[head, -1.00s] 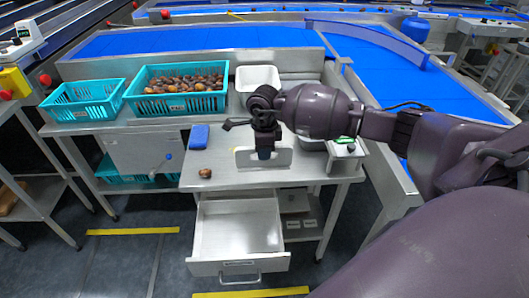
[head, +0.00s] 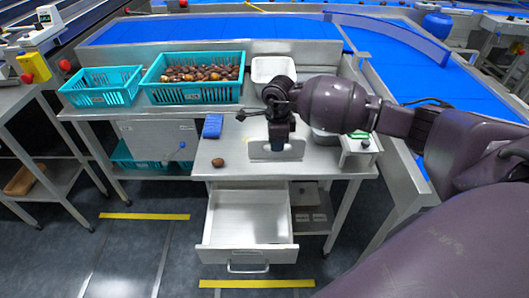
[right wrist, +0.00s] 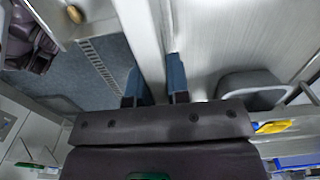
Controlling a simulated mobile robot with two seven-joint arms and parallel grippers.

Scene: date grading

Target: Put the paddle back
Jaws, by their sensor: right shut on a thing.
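My right gripper (head: 279,142) is over the work table, pointing down. It is shut on a pale, flat plate that looks like the paddle (head: 260,152). The plate stands upright, its lower edge at or just above the tabletop; I cannot tell whether they touch. In the right wrist view the dark blue fingers (right wrist: 155,88) lie on both sides of the pale plate (right wrist: 147,45). The gripper hides the plate's upper middle. The left gripper is not in view.
The table (head: 205,173) carries a blue sponge-like block (head: 212,126), a brown date (head: 218,162) and a small device (head: 361,142). An empty drawer (head: 248,254) stands open below. Behind are a date-filled teal basket (head: 195,95), an empty basket (head: 101,96) and a white tub (head: 275,69).

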